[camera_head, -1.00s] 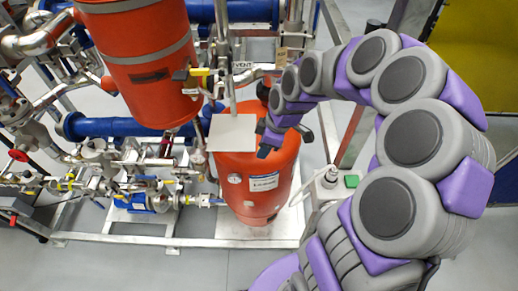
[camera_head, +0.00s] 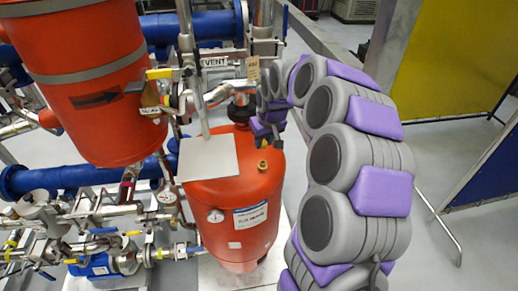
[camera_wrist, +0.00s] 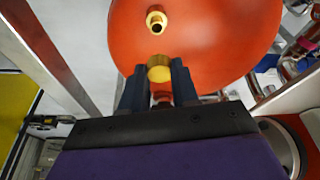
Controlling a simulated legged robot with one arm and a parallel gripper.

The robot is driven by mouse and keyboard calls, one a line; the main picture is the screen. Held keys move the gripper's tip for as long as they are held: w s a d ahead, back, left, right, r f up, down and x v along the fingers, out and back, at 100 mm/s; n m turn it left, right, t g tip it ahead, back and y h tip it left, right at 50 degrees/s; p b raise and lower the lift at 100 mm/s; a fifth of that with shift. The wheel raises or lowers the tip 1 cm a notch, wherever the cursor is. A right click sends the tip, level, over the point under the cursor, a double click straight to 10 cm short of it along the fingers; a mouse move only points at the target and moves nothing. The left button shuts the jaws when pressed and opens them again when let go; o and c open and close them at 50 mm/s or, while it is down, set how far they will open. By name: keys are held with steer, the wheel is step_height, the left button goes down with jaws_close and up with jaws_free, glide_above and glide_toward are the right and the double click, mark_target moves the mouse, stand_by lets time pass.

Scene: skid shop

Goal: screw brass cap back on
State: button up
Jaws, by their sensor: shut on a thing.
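My gripper (camera_wrist: 157,84) is shut on a round brass cap (camera_wrist: 160,68), held between its two dark fingertips in the wrist view. An open brass port (camera_wrist: 156,20) with a dark hole stands on the orange tank (camera_wrist: 205,35), beyond the cap and apart from it. In the head view the brass port (camera_head: 263,167) shows on top of the orange tank (camera_head: 235,225), near its right side. My gripper (camera_head: 272,138) is behind and above that port. I cannot make out the cap in the head view.
A grey plate (camera_head: 208,158) lies over the tank top left of the port, with a metal post (camera_head: 192,75) rising beside it. A larger orange vessel (camera_head: 90,85) and pipes crowd the left. A yellow panel (camera_head: 450,60) stands right, above open floor.

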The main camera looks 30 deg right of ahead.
mark_target(264, 162)
steer(key=shift+f+b, duration=1.3)
steer(key=shift+f, duration=1.5)
steer(key=shift+p, duration=0.55)
steer(key=shift+f, duration=1.4)
stand_by(0.5)
steer(key=m+b, duration=0.1)
steer(key=m, duration=0.1)
steer(key=m+h, duration=0.1)
steer(key=m, duration=0.2)
steer(key=shift+h+b, duration=0.3)
steer(key=shift+b, duration=0.05)
steer(key=m, duration=0.3)
steer(key=m+g+h, duration=0.1)
steer(key=m, duration=0.2)
steer(key=shift+a+g+b, duration=0.1)
steer(key=shift+g+b, duration=0.2)
steer(key=shift+b, duration=0.1)
